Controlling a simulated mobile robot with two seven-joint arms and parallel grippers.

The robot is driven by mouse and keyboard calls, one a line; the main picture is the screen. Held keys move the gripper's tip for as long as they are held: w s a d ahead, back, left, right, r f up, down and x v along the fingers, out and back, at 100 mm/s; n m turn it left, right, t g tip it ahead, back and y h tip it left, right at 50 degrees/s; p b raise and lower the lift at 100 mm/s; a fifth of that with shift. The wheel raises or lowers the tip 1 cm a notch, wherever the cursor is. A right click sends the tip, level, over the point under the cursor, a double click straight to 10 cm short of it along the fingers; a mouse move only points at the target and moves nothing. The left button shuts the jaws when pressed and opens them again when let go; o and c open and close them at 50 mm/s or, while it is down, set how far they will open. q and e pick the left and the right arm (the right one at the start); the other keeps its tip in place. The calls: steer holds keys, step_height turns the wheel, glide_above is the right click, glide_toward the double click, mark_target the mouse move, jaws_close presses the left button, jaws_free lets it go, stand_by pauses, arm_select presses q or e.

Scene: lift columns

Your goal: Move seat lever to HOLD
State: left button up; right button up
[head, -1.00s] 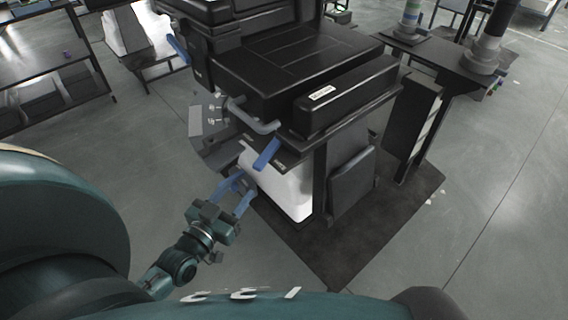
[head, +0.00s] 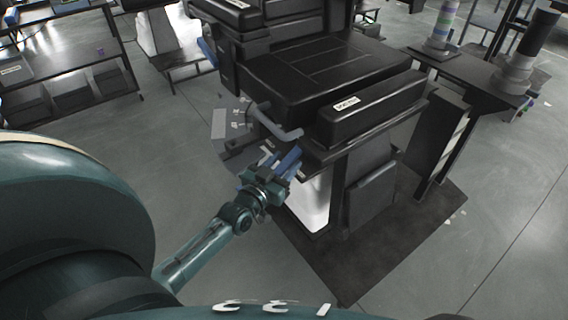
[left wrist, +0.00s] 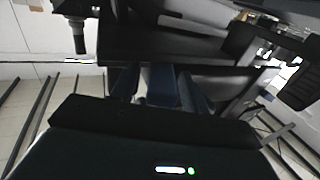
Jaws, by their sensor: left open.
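The black seat (head: 300,65) stands in the middle of the head view. The seat lever, a short blue bar (head: 291,157), sticks out low at the seat's near left corner, partly hidden by my gripper. My left gripper (head: 281,164) is open right at this lever, its blue fingers hard to tell apart from it in the head view. In the left wrist view the blue lever (left wrist: 162,86) shows between the two fingers (left wrist: 160,92), with a narrow gap at its left. Contact cannot be told. No HOLD marking is readable. My right gripper is not in view.
A grey bent handle (head: 279,123) is just above the lever, and a grey panel (head: 219,124) is to its left. Another blue lever (head: 207,52) is by the backrest. A white block (head: 310,203) is under the seat.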

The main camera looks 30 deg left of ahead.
arm_select(q)
steer(key=shift+w, duration=0.1)
steer(key=shift+c, duration=0.4)
jaws_close()
